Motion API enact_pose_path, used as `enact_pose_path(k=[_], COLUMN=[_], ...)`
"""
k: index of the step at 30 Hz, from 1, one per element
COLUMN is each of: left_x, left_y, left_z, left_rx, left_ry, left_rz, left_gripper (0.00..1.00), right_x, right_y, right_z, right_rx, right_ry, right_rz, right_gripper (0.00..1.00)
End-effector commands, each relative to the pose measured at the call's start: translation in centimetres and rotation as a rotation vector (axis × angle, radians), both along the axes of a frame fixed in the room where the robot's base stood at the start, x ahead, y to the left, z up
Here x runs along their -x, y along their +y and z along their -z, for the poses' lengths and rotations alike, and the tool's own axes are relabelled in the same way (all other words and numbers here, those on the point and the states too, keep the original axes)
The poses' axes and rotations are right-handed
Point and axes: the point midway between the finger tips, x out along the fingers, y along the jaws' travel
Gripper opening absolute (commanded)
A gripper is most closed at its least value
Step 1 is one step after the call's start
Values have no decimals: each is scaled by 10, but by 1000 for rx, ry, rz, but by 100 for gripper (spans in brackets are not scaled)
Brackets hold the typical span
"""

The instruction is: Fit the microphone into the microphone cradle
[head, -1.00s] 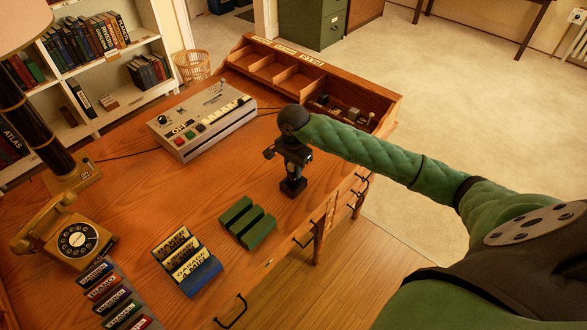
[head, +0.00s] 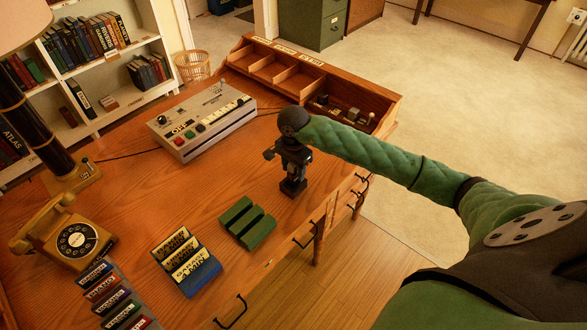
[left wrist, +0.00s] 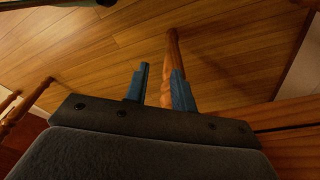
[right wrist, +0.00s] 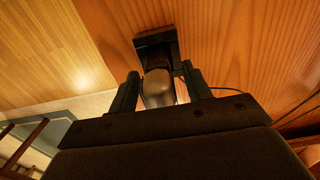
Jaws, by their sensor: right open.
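The microphone (right wrist: 158,88), with a silvery rounded head and dark neck, is between the fingers of my right gripper (right wrist: 157,90) in the right wrist view. My right gripper is open around it. The microphone's far end meets a black block, the microphone cradle (right wrist: 157,42), on the desk. The cradle also shows in the head view (head: 293,187), under my right gripper (head: 287,155). The gripper hides much of the microphone there, and I cannot tell how deep it sits. My left gripper (left wrist: 160,88) is open and empty above the wooden floor, out of the head view.
Behind stand a grey button console (head: 205,120) and a wooden pigeonhole tray (head: 310,80). Green blocks (head: 247,222), a blue card holder (head: 190,270) and a yellow telephone (head: 70,240) are to the left. The desk's front edge is close to the cradle.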

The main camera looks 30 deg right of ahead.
Motion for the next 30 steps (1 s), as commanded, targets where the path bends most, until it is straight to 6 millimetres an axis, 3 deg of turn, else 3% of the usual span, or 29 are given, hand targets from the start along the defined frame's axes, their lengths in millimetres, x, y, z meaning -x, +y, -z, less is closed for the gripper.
enact_pose_path(k=[5, 15, 21, 30], left_x=[6, 14, 19, 17], left_y=[2, 12, 16, 18], left_z=[7, 28, 39, 44], left_rx=[-2, -12, -14, -15], left_ry=[-1, -16, -19, -25], left_rz=[2, 7, 9, 10], left_gripper=[25, 25, 25, 25], right_x=[-1, -1, -1, 0], right_y=[-1, 0, 0, 0], right_z=[-13, -78, -107, -122], right_rx=[1, 1, 0, -1], right_ry=[-3, -4, -2, 1], right_rz=[0, -1, -1, 0], right_gripper=[49, 49, 49, 49])
